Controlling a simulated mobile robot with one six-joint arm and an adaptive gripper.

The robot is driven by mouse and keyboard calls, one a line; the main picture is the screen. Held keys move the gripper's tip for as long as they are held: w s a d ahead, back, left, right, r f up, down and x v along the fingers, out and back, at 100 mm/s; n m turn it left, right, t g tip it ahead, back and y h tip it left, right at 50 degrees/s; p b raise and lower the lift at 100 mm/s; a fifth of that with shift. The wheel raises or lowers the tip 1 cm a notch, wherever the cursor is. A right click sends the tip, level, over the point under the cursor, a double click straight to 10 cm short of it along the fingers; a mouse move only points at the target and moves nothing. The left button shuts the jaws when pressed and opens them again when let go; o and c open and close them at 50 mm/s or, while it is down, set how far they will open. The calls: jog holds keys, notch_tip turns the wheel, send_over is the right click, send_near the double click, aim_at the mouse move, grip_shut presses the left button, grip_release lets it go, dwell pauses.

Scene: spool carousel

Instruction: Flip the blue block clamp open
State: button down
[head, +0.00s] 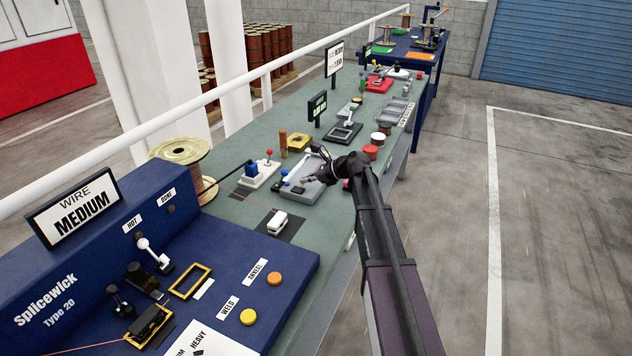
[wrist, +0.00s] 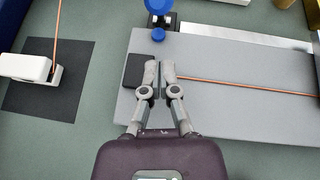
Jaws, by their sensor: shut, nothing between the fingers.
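The clamp with the blue ball knob (head: 284,172) stands at the near left end of a grey plate on the green bench. In the wrist view its large blue ball (wrist: 159,5) is cut by the top edge, with a smaller blue knob (wrist: 158,35) below it. A black block (wrist: 137,71) lies at the plate's left edge. My gripper (wrist: 160,70) is shut and empty over the plate, just right of the black block and below the blue knobs in the picture. In the head view my gripper (head: 309,179) is right of the blue ball.
A copper wire (wrist: 245,87) runs across the grey plate (wrist: 230,110). A white block (wrist: 25,67) sits on a black mat (wrist: 74,85) to the left. A white red-knobbed fixture (head: 261,174) stands beside the clamp. The blue Splicewick machine (head: 100,260) fills the near left.

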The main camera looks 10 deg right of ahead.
aim_at(281, 178)
jog(key=shift+w+a+r+p, duration=0.15)
jog(key=shift+w+a+r, duration=0.1)
jog(key=shift+a, duration=0.3)
jog(key=shift+w+a+r+p, duration=0.15)
jog(key=shift+w+a, duration=0.1)
jog(key=shift+a, duration=0.25)
jog(key=shift+w+a+r+p, duration=0.15)
jog(key=shift+w+a+r, duration=0.1)
jog(key=shift+a, duration=0.3)
